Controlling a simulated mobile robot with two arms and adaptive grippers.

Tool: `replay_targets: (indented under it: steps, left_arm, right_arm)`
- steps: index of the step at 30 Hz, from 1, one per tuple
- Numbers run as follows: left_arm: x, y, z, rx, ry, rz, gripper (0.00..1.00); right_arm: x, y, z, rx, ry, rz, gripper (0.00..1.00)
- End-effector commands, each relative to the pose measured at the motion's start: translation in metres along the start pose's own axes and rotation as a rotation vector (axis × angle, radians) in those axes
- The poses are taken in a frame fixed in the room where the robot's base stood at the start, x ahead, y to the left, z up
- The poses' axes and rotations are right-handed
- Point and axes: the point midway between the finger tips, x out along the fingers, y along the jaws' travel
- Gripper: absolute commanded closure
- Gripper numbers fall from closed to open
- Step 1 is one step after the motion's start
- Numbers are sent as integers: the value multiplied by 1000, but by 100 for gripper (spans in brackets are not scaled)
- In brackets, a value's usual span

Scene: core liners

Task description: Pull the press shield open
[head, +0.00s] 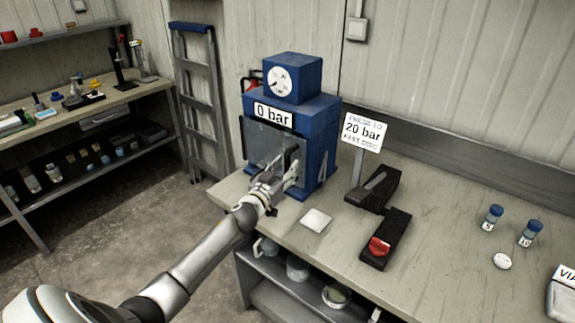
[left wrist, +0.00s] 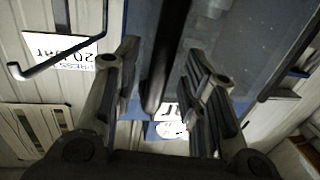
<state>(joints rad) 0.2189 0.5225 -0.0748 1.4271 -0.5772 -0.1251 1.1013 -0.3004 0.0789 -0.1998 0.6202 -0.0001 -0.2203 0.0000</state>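The blue press (head: 318,130) stands on the bench with a gauge box on top and a "0 bar" label. Its clear grey shield (head: 262,142) covers the front and also fills much of the left wrist view (left wrist: 225,60). My left gripper (head: 275,188) is at the shield's lower right part. In the left wrist view, the left gripper's fingers (left wrist: 157,62) are spread on both sides of a dark bar (left wrist: 163,65), apparently the shield's handle. A gap shows between the left-hand finger and the bar; contact on the other side is unclear. My right gripper is out of view.
Right of the press are a "20 bar" sign (head: 362,132), a black lever unit (head: 376,190) and a black box with a red knob (head: 385,240). A white square (head: 316,220) lies near the bench's front edge. Two small vials (head: 491,217) stand farther right.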

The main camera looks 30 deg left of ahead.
Motion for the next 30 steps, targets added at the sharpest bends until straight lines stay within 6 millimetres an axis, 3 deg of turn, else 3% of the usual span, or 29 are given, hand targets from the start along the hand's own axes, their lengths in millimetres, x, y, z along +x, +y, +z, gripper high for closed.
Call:
replay_targets:
  steps: [6,17,26,30]
  left_arm:
    - [15,0,0,0,-1,0,61]
    - [18,0,0,0,-1,1,61]
    - [18,0,1,0,-1,1,100]
    - [18,0,1,0,-1,1,100]
  right_arm:
    - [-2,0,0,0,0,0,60]
    - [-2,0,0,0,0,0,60]
    - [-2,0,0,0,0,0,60]
    - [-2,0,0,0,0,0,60]
